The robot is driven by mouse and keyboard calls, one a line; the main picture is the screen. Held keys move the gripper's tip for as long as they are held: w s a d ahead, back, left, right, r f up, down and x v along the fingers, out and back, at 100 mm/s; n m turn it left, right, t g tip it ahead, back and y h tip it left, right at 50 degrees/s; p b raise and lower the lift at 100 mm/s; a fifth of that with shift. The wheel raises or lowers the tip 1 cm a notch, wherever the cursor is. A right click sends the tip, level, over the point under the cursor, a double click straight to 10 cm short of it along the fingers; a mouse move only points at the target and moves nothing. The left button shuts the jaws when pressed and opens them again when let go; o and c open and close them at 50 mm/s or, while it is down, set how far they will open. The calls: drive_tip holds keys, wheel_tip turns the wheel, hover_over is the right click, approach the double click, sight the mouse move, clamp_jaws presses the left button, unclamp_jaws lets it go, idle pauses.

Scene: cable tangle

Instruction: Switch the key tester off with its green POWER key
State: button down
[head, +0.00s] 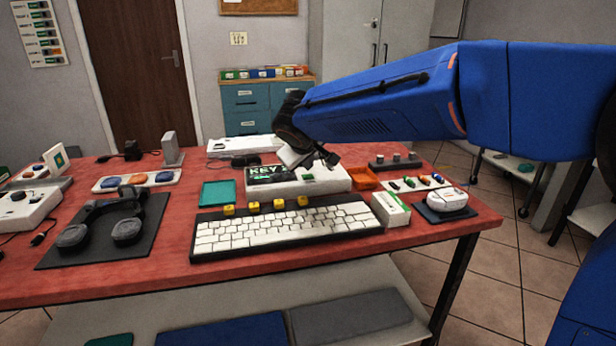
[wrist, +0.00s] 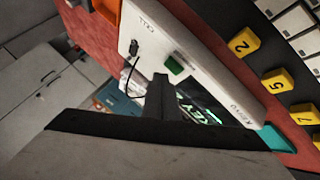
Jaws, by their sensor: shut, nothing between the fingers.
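The key tester (head: 325,181) is a white box on the red table, behind the keyboard. Its dark screen (head: 268,174) is lit with green and white "KEY" lettering. A small green key sits on its top; in the wrist view the green key (wrist: 174,64) is clear to see, beside the screen (wrist: 200,108). My gripper (head: 312,161) is over the tester from behind. In the wrist view my gripper (wrist: 161,80) is shut and empty, its tips close beside the green key in the picture. I cannot tell its height above the tester or any contact.
The white keyboard (head: 285,229) lies in front, with several yellow keycaps (head: 253,207) behind its back edge. An orange tray (head: 364,179) is right of the tester, a teal tray (head: 217,193) left. A thin dark cable (wrist: 132,72) lies by the tester's end.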

sight(308, 180)
drive_tip(key=shift+f, duration=0.8)
idle(0.8)
drive_tip(key=shift+r, duration=0.9)
wheel_tip(308, 180, up, 6)
idle(0.6)
